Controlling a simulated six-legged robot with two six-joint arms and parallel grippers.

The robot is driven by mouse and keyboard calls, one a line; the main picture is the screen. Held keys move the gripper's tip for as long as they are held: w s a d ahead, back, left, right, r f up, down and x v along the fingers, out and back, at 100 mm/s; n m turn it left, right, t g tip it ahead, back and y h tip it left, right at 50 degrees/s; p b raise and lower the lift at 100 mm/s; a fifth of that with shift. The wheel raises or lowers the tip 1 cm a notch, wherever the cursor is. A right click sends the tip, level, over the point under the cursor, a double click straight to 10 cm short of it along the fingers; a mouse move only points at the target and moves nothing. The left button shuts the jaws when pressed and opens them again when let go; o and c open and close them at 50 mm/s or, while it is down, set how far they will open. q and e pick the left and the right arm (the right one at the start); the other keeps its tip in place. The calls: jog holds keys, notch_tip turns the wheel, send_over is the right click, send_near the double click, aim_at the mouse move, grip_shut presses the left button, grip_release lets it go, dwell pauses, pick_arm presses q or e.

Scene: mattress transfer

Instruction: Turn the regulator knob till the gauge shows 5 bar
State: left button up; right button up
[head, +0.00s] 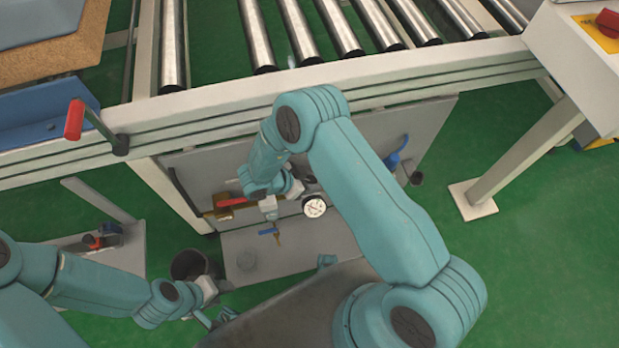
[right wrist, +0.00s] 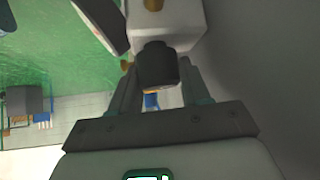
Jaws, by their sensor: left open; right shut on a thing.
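The round white gauge (head: 314,206) faces up on the grey panel under the roller conveyor; its needle is too small to read. In the right wrist view, the dark regulator knob (right wrist: 157,66) sits below a pale regulator body (right wrist: 172,24). My right gripper (right wrist: 158,80) is shut on the knob, one finger on each side. In the head view my right wrist hides the knob. The gauge shows edge-on as a dark disc (right wrist: 100,22) in the right wrist view. My left gripper (head: 220,315) is open and empty, low at the left, apart from the panel.
A yellow-handled-looking brass fitting with a red lever (head: 229,201) lies left of the gauge. A dark bin (head: 190,264) stands near my left gripper.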

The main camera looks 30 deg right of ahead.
jog(key=shift+d+m+g, duration=0.1)
jog(key=shift+m+g, duration=0.3)
jog(key=shift+m, duration=0.1)
jog(key=o, duration=1)
jog(key=p+v, duration=0.3)
jog(key=v, duration=1.3)
jog(key=shift+s, duration=0.1)
